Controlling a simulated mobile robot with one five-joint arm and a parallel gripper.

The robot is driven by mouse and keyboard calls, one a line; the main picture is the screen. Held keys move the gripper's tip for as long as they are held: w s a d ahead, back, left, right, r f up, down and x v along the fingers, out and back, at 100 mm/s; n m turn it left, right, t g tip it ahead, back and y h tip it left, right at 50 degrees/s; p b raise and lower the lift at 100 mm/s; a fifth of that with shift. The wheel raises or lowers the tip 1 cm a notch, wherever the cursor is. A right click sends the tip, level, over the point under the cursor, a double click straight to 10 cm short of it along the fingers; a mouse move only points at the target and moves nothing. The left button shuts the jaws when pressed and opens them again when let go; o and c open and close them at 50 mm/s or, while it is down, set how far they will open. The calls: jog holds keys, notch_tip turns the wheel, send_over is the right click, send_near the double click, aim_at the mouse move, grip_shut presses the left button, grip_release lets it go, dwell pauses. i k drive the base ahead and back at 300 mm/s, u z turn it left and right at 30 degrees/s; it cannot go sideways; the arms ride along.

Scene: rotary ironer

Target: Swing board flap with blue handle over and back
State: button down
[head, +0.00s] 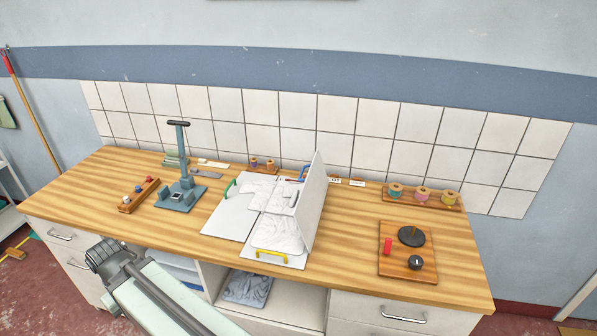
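The folding board (228,222) lies on the wooden worktop, with a white, wrinkled cloth (278,234) on its middle. One white flap (315,205) stands nearly upright at the board's right side. The blue handle (303,172) shows near this flap's upper left edge, partly hidden by it. A green handle (231,187) is on the flat left part, and a yellow handle (271,255) is at the front edge. My arm reaches in from the bottom left, in front of the counter and away from the board. I cannot make out my gripper's fingers.
A blue-grey press stand (181,190) and a wooden rack (139,195) stand left of the board. A wooden tray (393,268) with a black disc and a red cylinder is at right. Spools (422,194) stand behind it. The worktop just right of the board is bare.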

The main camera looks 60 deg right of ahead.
aim_at(308, 210)
jog(key=z, duration=0.05)
jog(key=i, duration=1)
